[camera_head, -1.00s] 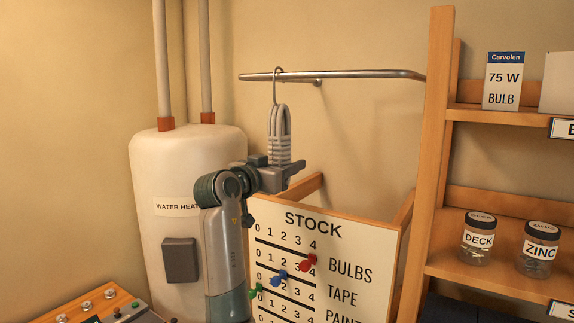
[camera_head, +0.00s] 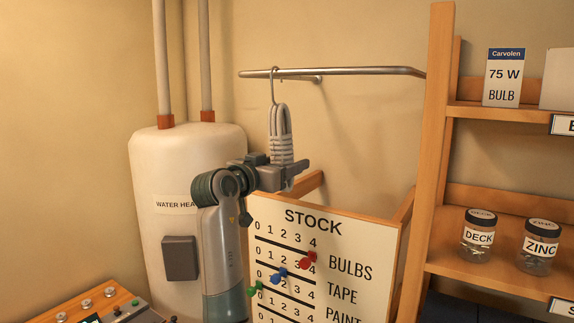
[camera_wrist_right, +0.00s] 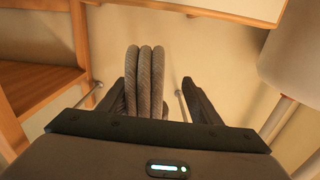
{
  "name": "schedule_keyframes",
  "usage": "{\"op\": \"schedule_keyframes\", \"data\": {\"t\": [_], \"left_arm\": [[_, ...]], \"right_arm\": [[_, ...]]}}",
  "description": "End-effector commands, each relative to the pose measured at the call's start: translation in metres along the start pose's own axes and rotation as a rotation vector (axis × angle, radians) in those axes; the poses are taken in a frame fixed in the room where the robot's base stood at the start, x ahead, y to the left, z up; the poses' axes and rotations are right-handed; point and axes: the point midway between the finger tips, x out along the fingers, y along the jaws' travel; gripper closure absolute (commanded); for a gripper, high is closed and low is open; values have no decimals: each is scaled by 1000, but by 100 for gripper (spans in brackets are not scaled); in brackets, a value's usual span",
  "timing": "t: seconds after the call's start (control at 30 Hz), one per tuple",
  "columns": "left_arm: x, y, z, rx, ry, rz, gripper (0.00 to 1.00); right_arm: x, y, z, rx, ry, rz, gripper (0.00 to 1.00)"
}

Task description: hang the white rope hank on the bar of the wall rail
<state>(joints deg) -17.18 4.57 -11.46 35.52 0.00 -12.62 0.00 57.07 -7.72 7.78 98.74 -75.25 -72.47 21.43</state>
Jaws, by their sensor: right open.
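The white rope hank (camera_head: 281,130) hangs upright below the wall rail (camera_head: 350,72), and its thin wire hook reaches up over the bar near the rail's left end. My right gripper (camera_head: 291,170) is at the lower end of the hank. In the right wrist view the looped strands of the hank (camera_wrist_right: 145,75) stand between the two spread fingers of my right gripper (camera_wrist_right: 157,92), closer to the left finger. There is a clear gap to the right finger. Whether the left finger touches the rope I cannot tell. My left gripper is not in view.
A white water heater (camera_head: 180,165) stands left of my arm. A stock board (camera_head: 330,235) with colored pegs is just below and behind my gripper. A wooden shelf (camera_head: 434,150) with jars and a bulb box is at the right.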

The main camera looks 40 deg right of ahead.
Motion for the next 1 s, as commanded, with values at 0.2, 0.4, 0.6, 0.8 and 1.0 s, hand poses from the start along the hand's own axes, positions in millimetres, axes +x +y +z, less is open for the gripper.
{"op": "schedule_keyframes", "data": {"t": [0.2, 0.4, 0.6, 0.8, 1.0], "left_arm": [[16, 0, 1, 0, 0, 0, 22], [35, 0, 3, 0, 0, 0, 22], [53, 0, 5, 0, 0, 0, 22], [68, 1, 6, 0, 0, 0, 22], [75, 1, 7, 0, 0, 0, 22]], "right_arm": [[-25, 0, 3, 5, 1, -3, 42], [-62, -1, 4, 5, 1, -5, 42], [-104, -1, 4, 4, 0, -5, 42], [-140, 0, 4, 3, 0, -3, 42], [-162, 0, 2, 2, 0, -2, 42]]}}
